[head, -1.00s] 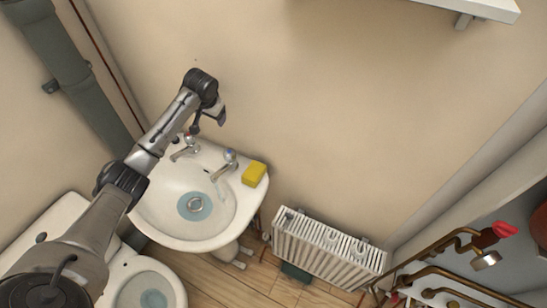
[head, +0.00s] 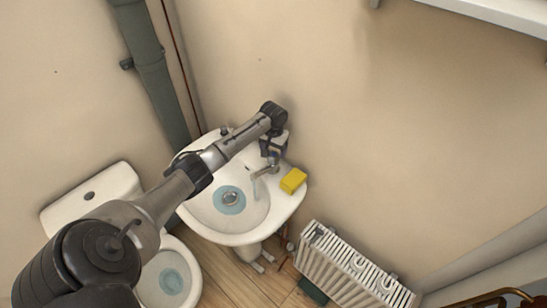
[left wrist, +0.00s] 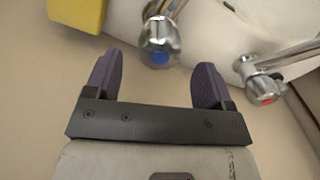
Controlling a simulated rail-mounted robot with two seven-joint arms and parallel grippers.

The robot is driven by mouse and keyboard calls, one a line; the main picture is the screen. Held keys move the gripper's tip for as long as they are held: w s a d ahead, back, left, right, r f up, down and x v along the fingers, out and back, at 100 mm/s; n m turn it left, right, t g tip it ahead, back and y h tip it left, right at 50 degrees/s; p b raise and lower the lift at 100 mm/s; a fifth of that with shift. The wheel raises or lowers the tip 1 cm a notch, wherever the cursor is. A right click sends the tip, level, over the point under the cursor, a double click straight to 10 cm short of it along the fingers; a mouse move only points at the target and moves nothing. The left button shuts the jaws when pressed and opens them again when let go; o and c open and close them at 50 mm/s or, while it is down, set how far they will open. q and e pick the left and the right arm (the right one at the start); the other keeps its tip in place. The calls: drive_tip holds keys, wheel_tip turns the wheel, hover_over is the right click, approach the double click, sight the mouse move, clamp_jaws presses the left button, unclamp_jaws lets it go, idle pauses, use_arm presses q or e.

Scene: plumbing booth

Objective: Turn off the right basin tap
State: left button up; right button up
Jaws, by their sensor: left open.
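The right basin tap (head: 266,170) is chrome, on the back rim of the white basin (head: 266,229). A faint pale streak below its spout looks like water. In the left wrist view, its knob (left wrist: 160,45) with a blue cap lies just beyond the gap between my fingertips, roughly centred. My left gripper (head: 272,155) is above this tap and hides part of it; in the wrist view the gripper (left wrist: 155,75) is open and empty, with its dark purple fingers wide apart. The other tap (left wrist: 262,82), with a red cap, is to the right there. My right gripper is out of view.
A yellow sponge (head: 293,181) lies on the basin rim close to the right tap; it also shows in the wrist view (left wrist: 78,12). The wall (head: 340,100) is close behind the taps. A radiator (head: 350,268) stands to the right and a toilet (head: 168,280) to the left.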

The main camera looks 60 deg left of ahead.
sight(273, 154)
use_arm(q)
drive_tip(key=shift+f+b, duration=0.3)
drive_tip(key=shift+f, duration=1.85)
drive_tip(key=c, duration=0.9)
